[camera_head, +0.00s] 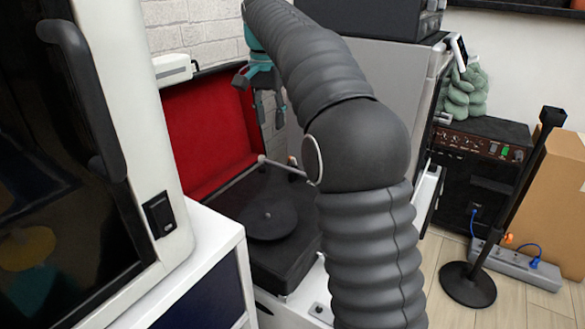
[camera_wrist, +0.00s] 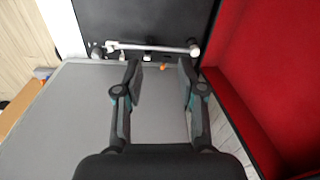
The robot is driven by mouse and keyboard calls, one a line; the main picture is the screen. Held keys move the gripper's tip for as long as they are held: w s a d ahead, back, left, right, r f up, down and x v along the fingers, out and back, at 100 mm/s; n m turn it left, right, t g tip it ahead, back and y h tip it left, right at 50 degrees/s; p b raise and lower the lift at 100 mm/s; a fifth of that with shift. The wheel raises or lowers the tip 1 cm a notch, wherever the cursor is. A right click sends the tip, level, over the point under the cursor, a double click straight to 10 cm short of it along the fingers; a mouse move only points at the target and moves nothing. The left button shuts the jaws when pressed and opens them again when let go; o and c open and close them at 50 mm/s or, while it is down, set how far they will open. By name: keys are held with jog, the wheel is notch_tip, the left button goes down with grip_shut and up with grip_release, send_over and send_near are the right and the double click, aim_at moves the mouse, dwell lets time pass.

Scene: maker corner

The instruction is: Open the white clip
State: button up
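A black record player (camera_head: 285,255) with a red-lined open lid (camera_head: 205,125) stands left of my arm in the head view. Its pale tonearm (camera_head: 283,167) lies across the deck; the tonearm (camera_wrist: 150,48) also crosses the top of the wrist view. A small white piece (camera_wrist: 147,57) beside the tonearm may be the white clip; it is too small to tell whether it is open or closed. My gripper (camera_wrist: 159,63) is open, its fingers spread and nothing between them. In the head view my gripper (camera_head: 268,108) hangs before the red lid, above the deck.
A white-framed machine (camera_head: 160,130) with a dark door stands close on the left. A black amplifier (camera_head: 478,165), a black stand (camera_head: 467,285), a power strip (camera_head: 517,265) and a cardboard box (camera_head: 555,190) are at right. Floor (camera_head: 440,255) shows between them.

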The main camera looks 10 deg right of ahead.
jog(key=w+d+f+t+h+b, duration=0.1)
jog(key=d+f, duration=0.1)
jog(key=f, duration=0.2)
jog(key=w+d+f+m+h+b, duration=0.1)
jog(key=d+f, duration=0.1)
jog(key=f, duration=0.2)
jog(key=w+d+f+t+b, duration=0.1)
jog(key=d+f+b, duration=0.1)
jog(key=f, duration=0.3)
jog(key=shift+w+f+t+h, duration=0.1)
jog(key=shift+w+t+h, duration=0.1)
jog(key=shift+t+h, duration=0.15)
grip_shut()
